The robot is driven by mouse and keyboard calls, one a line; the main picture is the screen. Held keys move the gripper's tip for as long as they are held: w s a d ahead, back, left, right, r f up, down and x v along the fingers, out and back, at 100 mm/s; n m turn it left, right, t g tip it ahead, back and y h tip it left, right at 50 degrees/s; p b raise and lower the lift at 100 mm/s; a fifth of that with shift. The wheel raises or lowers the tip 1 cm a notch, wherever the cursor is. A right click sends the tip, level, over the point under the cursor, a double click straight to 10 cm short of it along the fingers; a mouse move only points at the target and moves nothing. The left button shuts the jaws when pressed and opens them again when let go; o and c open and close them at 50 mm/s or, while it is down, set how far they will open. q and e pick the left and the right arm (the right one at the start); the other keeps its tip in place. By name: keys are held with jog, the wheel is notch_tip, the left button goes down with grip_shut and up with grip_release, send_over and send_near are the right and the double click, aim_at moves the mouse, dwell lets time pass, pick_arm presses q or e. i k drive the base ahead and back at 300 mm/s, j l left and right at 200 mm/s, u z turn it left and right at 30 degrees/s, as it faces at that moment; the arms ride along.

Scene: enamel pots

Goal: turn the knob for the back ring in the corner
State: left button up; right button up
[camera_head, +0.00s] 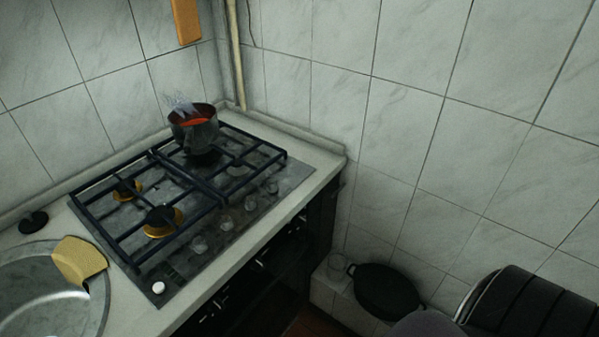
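The gas hob (215,187) is set in the worktop at the left, with dark grates over it. A small dark pot (194,133) with red-orange contents stands on the back ring in the corner. Along the hob's front edge is a row of pale, see-through knobs: one (199,244) at the near end, then others (226,222), (250,202) and (271,186) further away. A white round button (158,288) sits at the near corner. Knob markings are too small to read. Neither gripper is in view.
A metal sink (45,300) with a yellow cloth or sponge (80,262) on its rim lies left of the hob. A dark ribbed object (530,305) fills the lower right. Tiled walls close the corner.

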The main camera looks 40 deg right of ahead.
aim_at(272, 188)
jog(key=z, duration=0.9)
